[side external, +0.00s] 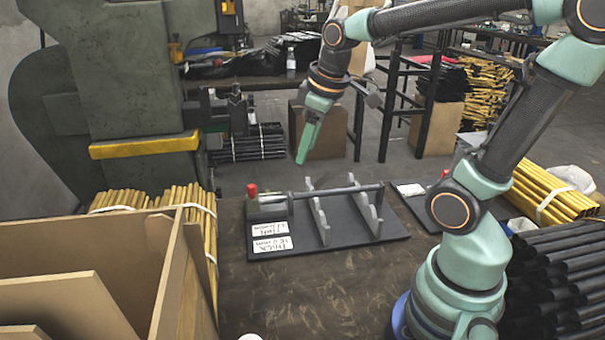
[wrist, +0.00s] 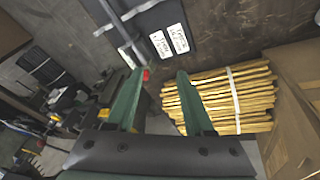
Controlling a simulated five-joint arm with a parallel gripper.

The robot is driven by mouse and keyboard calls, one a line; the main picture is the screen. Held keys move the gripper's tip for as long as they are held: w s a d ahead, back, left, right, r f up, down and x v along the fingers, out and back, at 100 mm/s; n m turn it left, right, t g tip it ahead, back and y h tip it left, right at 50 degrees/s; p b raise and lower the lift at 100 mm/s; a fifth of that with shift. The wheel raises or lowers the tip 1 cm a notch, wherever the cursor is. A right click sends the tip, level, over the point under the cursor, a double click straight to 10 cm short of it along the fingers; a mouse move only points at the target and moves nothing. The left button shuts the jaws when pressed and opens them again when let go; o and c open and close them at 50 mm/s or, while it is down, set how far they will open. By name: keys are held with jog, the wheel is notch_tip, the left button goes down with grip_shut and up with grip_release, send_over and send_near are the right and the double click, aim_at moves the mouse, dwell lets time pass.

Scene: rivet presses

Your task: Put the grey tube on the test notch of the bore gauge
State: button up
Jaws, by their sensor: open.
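My gripper (side external: 302,160) hangs above and behind the gauge, apart from the tube. In the wrist view my gripper (wrist: 160,73) is open with nothing between its fingers. The gauge board (wrist: 190,18) shows there at the top, with part of the plates at its left.
Two white labels (side external: 270,235) lie on the board's left side. A second board (side external: 412,190) is partly behind my arm. A cardboard box (side external: 170,270) and yellow rod bundles (side external: 165,200) stand left; black tubes (side external: 555,265) are stacked right.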

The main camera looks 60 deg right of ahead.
jog(key=s+a+m+t, duration=0.1)
jog(key=s+a+m, duration=0.2)
jog(key=a, duration=0.3)
jog(key=shift+s+a+t+y, duration=0.2)
jog(key=shift+s+t+y, duration=0.1)
jog(key=shift+t+y, duration=0.1)
